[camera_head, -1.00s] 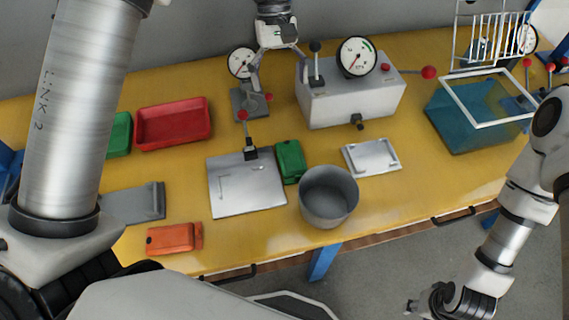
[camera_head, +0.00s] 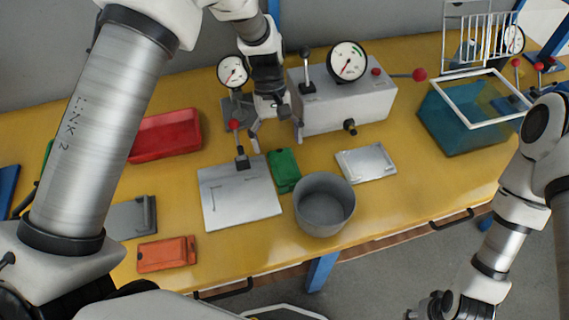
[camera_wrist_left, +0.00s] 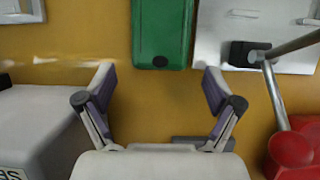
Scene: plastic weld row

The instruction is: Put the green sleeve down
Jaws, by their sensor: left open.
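The green sleeve (camera_head: 284,168) lies flat on the yellow table, between the steel plate with the red-knobbed clamp (camera_head: 240,200) and the grey bucket. My left gripper (camera_head: 277,145) is open and empty, fingers pointing down, just behind the sleeve and apart from it in the head view. In the left wrist view the sleeve (camera_wrist_left: 162,32) shows ahead of the spread fingers (camera_wrist_left: 158,76), roughly centred between them, its far end cut off by the frame. My right gripper (camera_head: 432,308) hangs low at the bottom right, beyond the table's front edge; its fingers are too unclear to read.
The grey bucket (camera_head: 324,208) stands right of the sleeve. A grey machine box (camera_head: 345,108) with a gauge stands behind. A flat pale fixture (camera_head: 366,163), a red tray (camera_head: 168,137), an orange part (camera_head: 166,254) and a teal bin (camera_head: 455,122) surround it. The table's right front is clear.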

